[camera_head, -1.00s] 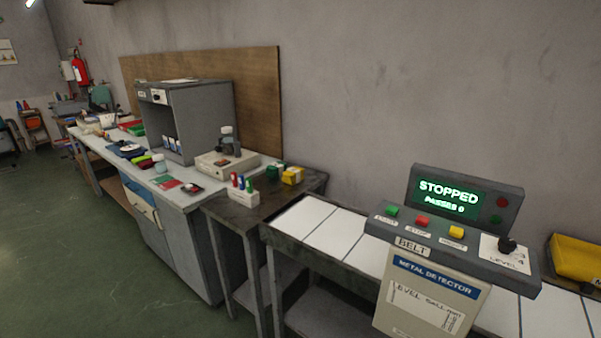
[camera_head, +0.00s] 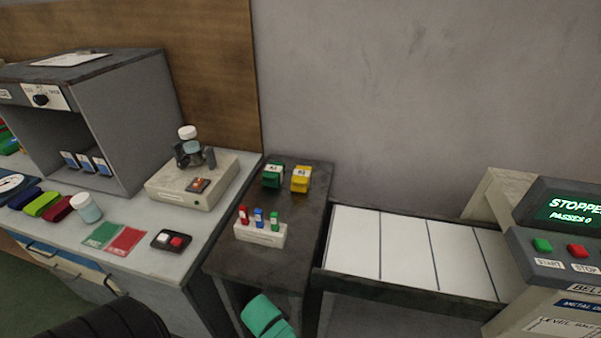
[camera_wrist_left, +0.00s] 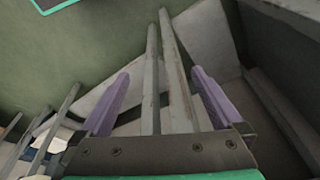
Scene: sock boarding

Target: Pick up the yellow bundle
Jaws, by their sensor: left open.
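The yellow bundle (camera_head: 301,178) sits near the back of the small dark table (camera_head: 265,262) in the head view, right of a similar green bundle (camera_head: 272,175) with a small gap between them. My left gripper (camera_wrist_left: 158,92) shows in the wrist view with its two purple fingers apart and nothing between them. Beyond it are grey bars and green floor, and the yellow bundle is not in that view. In the head view the left gripper's fingers are not visible. My right gripper is not in view.
A white holder (camera_head: 260,234) with red, blue and green pieces stands in front of the bundles. The belt (camera_head: 405,248) is on the right, beside the control panel (camera_head: 560,252). The bench (camera_head: 145,245) on the left carries a boxy device (camera_head: 192,184) and a jar (camera_head: 86,208).

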